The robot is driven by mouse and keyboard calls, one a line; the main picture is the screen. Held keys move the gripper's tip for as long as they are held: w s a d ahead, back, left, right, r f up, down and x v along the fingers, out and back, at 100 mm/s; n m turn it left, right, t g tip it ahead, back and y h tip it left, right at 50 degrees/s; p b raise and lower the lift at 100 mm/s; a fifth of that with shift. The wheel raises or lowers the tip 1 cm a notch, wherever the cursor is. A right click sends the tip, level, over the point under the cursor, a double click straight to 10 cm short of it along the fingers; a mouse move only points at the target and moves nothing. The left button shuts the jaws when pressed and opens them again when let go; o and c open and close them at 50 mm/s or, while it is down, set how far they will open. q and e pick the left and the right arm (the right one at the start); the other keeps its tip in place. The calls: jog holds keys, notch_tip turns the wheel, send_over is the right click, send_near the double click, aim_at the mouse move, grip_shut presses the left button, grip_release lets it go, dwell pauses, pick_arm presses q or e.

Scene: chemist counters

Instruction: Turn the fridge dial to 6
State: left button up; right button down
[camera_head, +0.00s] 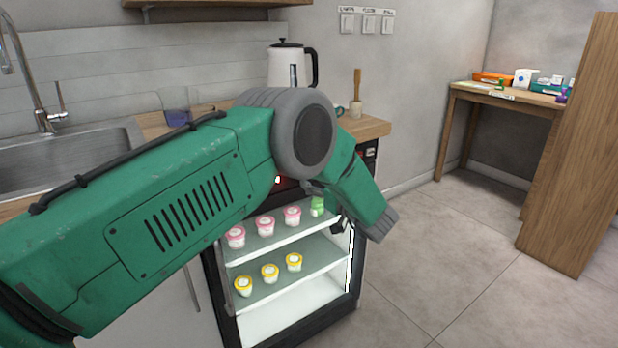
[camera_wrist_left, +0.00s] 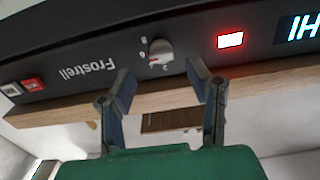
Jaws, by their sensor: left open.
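The fridge (camera_head: 228,292) stands under the counter in the head view, with a lit interior. Its dark front panel (camera_wrist_left: 105,48) fills the upper part of the left wrist view, upside down, with the word Frostrell on it. The grey round dial (camera_wrist_left: 161,50) sits on this panel, with small numbers around it and a reddish mark near its lower left edge; I cannot tell the exact setting. My left gripper (camera_wrist_left: 160,80) is open, its two fingers on either side below the dial, with a gap between. In the head view my green arm hides the dial. My right gripper is not in view.
A red-lit indicator (camera_wrist_left: 230,41) and a display (camera_wrist_left: 298,29) are beside the dial; switches (camera_wrist_left: 22,86) are at the panel's far left. Pink-lidded cups (camera_head: 265,226) and yellow-lidded cups (camera_head: 269,273) stand on the fridge shelves. A kettle (camera_head: 288,66) is on the counter. Floor at right is clear.

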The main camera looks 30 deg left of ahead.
pick_arm(q)
jog(key=v, duration=0.8)
jog(key=shift+f, duration=0.1)
jog(key=s+d+f+m+t+h+p, duration=0.1)
jog(key=s+f+m+t+h+p, duration=0.1)
jog(key=s+f+m+h, duration=0.55)
jog(key=s+d+f+m+t+h+p, duration=0.1)
jog(key=s+f+m+h, duration=0.35)
jog(key=f, duration=0.65)
jog(key=s+f+g+h, duration=0.1)
jog(key=s+g, duration=0.2)
jog(key=s, duration=0.7)
jog(key=s+d+f+m+g+h+p, duration=0.1)
jog(key=s+g+h, duration=0.1)
jog(key=s, duration=0.9)
jog(key=s+f+m+g+h+p, duration=0.1)
jog(key=s+g, duration=0.3)
jog(key=s, duration=0.7)
jog(key=shift+d+f+h, duration=0.3)
jog(key=shift+d, duration=0.1)
